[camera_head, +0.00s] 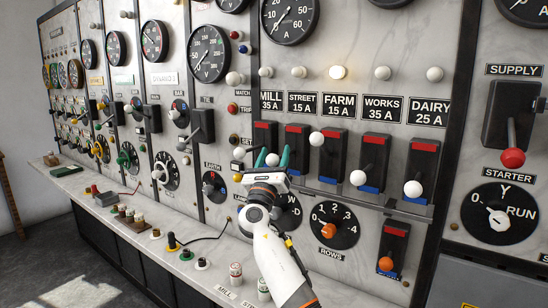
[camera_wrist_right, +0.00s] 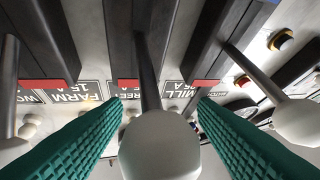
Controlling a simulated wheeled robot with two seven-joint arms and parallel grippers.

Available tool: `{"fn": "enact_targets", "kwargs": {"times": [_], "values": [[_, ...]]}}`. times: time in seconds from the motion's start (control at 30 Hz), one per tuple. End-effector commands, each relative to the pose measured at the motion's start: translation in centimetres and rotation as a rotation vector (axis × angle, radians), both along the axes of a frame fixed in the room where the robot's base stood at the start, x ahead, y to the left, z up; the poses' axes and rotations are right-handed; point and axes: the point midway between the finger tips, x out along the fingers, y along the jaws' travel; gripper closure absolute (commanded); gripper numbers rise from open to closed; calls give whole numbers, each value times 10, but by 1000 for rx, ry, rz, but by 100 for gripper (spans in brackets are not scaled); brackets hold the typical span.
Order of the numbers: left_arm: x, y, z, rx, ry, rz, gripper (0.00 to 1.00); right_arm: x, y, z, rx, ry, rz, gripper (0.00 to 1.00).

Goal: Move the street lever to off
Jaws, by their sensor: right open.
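The street lever, under the STREET 15 A label (camera_head: 303,104), has a white ball knob (camera_head: 272,159) and sits in a dark housing with a red top end (camera_head: 297,130). Its arm sticks out and the knob hangs low, below the level of the farm knob. My right gripper (camera_head: 268,158) is open, its two green fingers on either side of the knob. In the right wrist view the knob (camera_wrist_right: 160,145) lies between the fingers, with gaps visible; I cannot tell any contact. The gripper hides the lower housing. My left gripper is out of view.
The mill knob (camera_head: 239,153) is close on the left, the farm knob (camera_head: 316,138) higher on the right. The works knob (camera_head: 357,177) and dairy knob (camera_head: 413,188) hang low. The farm lamp (camera_head: 338,72) glows. A rows dial (camera_head: 334,225) and a ledge (camera_head: 210,255) lie below.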

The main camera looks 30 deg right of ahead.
Motion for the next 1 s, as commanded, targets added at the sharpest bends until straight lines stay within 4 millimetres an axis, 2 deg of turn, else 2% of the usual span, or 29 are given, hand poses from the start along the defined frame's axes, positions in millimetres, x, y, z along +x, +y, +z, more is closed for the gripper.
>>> {"fn": "enact_targets", "kwargs": {"times": [0.17,0.4,0.6,1.0], "values": [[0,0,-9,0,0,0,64,-11,14,-16,1,0,4,47],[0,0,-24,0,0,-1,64,-40,47,-46,3,1,4,47],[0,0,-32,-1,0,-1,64,-58,67,-62,2,2,2,47],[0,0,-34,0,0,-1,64,-65,75,-67,0,2,0,47]]}}
